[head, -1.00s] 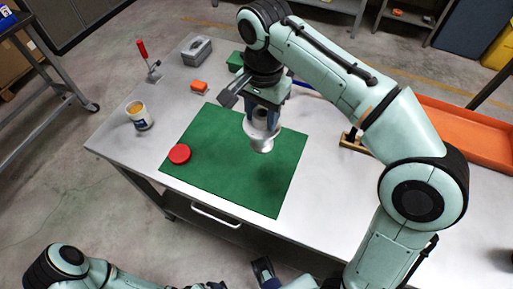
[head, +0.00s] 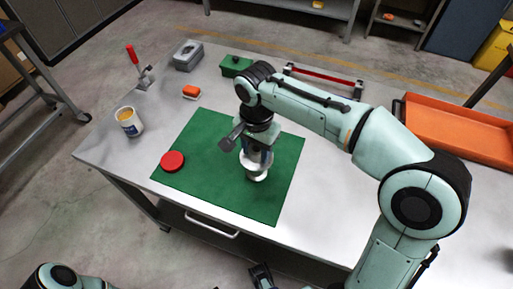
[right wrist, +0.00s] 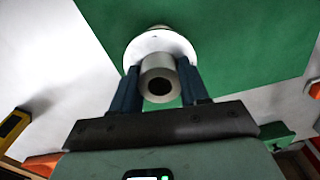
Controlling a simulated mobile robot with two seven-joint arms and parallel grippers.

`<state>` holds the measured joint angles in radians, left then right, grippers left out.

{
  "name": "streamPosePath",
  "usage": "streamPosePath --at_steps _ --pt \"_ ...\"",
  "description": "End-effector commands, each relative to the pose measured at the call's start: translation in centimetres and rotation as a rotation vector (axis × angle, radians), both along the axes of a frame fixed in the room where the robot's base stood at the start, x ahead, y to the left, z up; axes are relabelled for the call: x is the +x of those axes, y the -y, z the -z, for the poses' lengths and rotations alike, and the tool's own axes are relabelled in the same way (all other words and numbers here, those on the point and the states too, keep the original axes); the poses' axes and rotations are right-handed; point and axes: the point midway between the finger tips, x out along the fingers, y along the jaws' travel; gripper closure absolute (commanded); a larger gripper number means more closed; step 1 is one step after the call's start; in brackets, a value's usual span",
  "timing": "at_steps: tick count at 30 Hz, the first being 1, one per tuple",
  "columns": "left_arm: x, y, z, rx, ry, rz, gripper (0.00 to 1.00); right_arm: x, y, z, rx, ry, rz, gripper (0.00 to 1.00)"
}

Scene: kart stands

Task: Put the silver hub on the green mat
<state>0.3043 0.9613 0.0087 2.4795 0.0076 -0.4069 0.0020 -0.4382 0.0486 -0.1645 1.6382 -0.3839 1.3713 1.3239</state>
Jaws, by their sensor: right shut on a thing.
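The silver hub (head: 256,173), a round flange with a short hollow barrel, is over the right half of the green mat (head: 211,185) in the head view. My right gripper (head: 255,157) points down and is shut on the hub. In the right wrist view the fingers stand on both sides of the barrel of the hub (right wrist: 160,68), with the mat (right wrist: 250,45) behind it. I cannot tell whether the hub touches the mat. Part of my left gripper (head: 262,276) shows at the bottom edge; its jaw state is unclear.
A red disc (head: 172,161) lies on the mat's left part. Around the mat on the table are a white tub (head: 129,121), an orange block (head: 191,92), a red-handled clamp (head: 140,68), a grey box (head: 187,55), a green box (head: 236,66) and an orange tray (head: 460,130).

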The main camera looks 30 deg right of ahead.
Motion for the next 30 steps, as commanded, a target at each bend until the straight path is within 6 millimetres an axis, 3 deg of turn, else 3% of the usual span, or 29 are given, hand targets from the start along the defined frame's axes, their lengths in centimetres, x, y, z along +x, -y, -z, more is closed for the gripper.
streamPosePath --at_steps 5,6,8,9,20,23,30 --pt "0.0 0.0 0.1 0.0 0.001 0.0 0.0 0.0 0.0 0.3 0.0 0.0 0.0 1.0" --pt "0.0 0.0 0.1 -0.001 0.001 0.0 0.0 0.0 0.0 0.4 -0.001 -0.001 0.0 0.52" --pt "0.0 0.0 0.1 -0.001 0.001 0.0 0.0 0.0 0.0 0.3 -0.001 -0.001 0.0 0.33" --pt "0.0 0.0 0.1 -0.001 0.001 0.0 0.0 0.0 0.0 0.3 -0.001 -0.001 0.0 0.3" --pt "0.0 0.0 -0.1 -0.001 -0.002 0.001 0.0 0.0 0.0 -0.4 0.0 0.002 -0.001 0.3" --pt "-0.1 0.0 -0.5 -0.002 -0.007 0.002 0.0 0.1 0.0 -1.8 0.001 0.003 0.0 0.3" --pt "-0.6 0.1 -1.7 -0.005 -0.025 0.006 0.0 0.1 0.0 -7.1 0.001 0.003 -0.001 0.3"
